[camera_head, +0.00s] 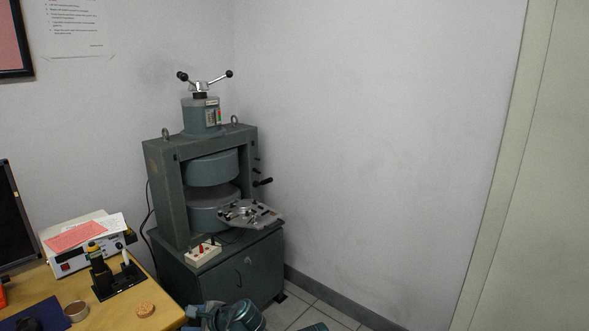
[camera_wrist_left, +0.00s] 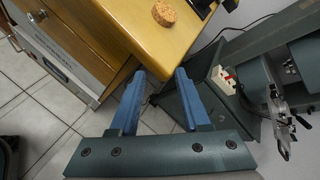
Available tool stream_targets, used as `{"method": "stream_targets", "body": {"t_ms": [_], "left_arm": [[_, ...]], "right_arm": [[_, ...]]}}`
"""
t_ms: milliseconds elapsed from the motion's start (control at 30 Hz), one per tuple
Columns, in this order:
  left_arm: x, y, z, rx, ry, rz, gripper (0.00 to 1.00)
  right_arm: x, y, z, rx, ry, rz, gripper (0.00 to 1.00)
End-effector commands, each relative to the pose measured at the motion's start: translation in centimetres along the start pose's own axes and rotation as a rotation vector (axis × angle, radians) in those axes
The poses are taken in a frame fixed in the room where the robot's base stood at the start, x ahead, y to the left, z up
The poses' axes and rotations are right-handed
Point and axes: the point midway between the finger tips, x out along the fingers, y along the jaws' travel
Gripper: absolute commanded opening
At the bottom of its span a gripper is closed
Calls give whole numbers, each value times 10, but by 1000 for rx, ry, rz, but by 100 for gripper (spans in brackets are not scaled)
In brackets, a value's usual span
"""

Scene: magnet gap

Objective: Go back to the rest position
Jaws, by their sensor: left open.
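My left gripper (camera_head: 208,312) shows at the bottom edge of the head view, beside the front right corner of the wooden desk. In the left wrist view its two blue fingers (camera_wrist_left: 160,76) stand apart with nothing between them. The fingertips appear near the desk corner, with floor tiles below. My right gripper is not recognisable in either view. The big grey-green magnet (camera_head: 158,190) stands on a cabinet (camera_head: 245,268) in the room corner.
The desk (camera_head: 172,312) holds a cork (camera_head: 146,310), a round cup (camera_head: 76,311), a black stand (camera_head: 120,282) and an instrument box with papers (camera_head: 75,237). A white socket block (camera_head: 203,254) sits on the cabinet's front edge. Tiled floor (camera_head: 318,306) is free right of the cabinet.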

Motion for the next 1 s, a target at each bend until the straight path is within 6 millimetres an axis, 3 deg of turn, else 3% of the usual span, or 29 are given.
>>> {"method": "stream_targets", "body": {"t_ms": [33, 200, 500, 767, 800, 1000], "left_arm": [[-3, 25, -22, -93, 54, 59, 47], [-33, 100, -87, -431, 203, 341, 47], [-90, 176, -146, -726, 258, 718, 47], [-136, 223, -175, -858, 226, 978, 47], [-141, 210, -164, -858, 226, 969, 47], [-154, 193, -147, -856, 228, 964, 47]], "right_arm": [[12, -1, -1, 0, 0, 0, 50], [33, -3, -2, 0, 0, 1, 50], [52, -5, -3, 0, 0, 2, 50], [65, -6, -4, 0, 0, 2, 50], [49, -4, -3, 0, 0, 2, 50], [22, -2, -1, 0, 0, 2, 50]]}}
